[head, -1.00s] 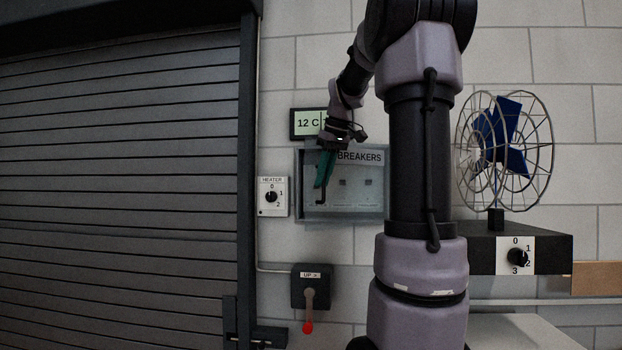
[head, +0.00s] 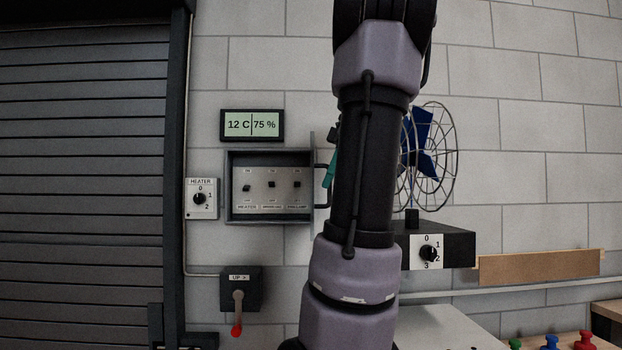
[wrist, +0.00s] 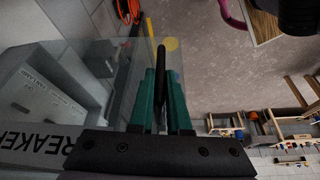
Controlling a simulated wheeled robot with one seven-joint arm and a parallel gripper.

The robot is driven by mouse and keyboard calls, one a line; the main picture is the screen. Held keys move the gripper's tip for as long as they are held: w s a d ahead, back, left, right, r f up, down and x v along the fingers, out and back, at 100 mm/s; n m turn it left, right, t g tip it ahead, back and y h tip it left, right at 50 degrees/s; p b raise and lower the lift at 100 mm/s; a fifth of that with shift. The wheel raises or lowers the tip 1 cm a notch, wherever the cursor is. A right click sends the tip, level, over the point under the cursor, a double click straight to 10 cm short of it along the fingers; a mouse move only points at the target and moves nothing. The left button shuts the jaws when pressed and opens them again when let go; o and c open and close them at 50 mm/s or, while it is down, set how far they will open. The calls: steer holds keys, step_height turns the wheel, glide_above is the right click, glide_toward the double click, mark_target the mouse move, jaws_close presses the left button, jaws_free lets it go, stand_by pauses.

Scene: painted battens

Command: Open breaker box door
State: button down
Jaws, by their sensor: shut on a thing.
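The grey breaker box (head: 228,187) hangs on the block wall in the head view, with a row of three switches showing inside. Its door (head: 312,145) is swung out to the right and is seen nearly edge-on. The black door handle (head: 320,187) stands out from the door. My gripper (head: 330,172) has green fingers, partly hidden behind my arm. In the wrist view my gripper (wrist: 160,88) is shut on the dark handle (wrist: 161,60), beside the clear door panel (wrist: 128,75) and its BREAKERS label.
A heater dial (head: 200,198) is left of the box, and a display (head: 252,125) is above it. A lever switch (head: 240,290) is below. A caged fan (head: 432,155) on a dark stand (head: 455,245) is to the right, behind my arm.

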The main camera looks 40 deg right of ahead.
steer(key=shift+s+d, duration=0.3)
steer(key=shift+d, duration=0.2)
steer(key=shift+s+d, duration=0.3)
steer(key=shift+d, duration=0.2)
steer(key=c, duration=0.9)
jaws_free()
steer(key=shift+r, duration=0.1)
steer(key=v, duration=1)
steer(key=shift+d+r, duration=0.1)
steer(key=shift+r, duration=0.15)
